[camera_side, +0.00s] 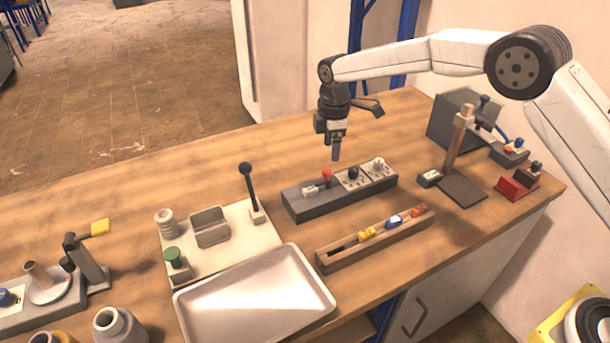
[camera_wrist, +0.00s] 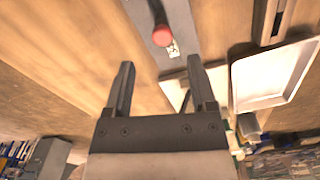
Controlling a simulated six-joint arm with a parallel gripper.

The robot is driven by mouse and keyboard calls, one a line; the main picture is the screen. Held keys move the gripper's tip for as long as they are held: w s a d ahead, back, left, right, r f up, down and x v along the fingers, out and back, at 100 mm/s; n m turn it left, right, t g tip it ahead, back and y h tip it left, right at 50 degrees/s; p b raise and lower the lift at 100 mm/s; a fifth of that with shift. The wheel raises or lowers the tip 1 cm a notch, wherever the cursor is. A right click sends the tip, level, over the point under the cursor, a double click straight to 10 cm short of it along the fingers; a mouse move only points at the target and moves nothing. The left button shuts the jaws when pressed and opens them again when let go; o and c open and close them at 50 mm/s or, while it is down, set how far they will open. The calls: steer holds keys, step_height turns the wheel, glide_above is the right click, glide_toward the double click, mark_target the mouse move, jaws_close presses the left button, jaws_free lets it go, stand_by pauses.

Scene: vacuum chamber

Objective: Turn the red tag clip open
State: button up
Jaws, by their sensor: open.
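A red-topped part (camera_side: 327,175) stands on a long dark grey block (camera_side: 300,207), near its left half. In the wrist view the red top (camera_wrist: 162,36) shows on the grey block (camera_wrist: 183,14), beyond the fingertips. I cannot tell for sure whether this is the red tag clip. An orange-red piece (camera_side: 419,210) sits at the right end of a wooden rail (camera_side: 340,262), and a red block (camera_side: 511,189) is at the far right. My gripper (camera_side: 336,158) points down above the grey block, apart from it. Its fingers (camera_wrist: 160,62) are spread and empty.
The same grey block carries a white switch (camera_side: 310,190) and panels with a black knob (camera_side: 353,173) and a pale knob (camera_side: 379,165). A black lever (camera_side: 249,190) stands left. A white tray (camera_side: 255,300) lies in front. A wooden post (camera_side: 459,140) stands right.

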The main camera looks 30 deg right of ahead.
mark_target(330, 170)
steer(key=shift+f, duration=3.4)
jaws_close()
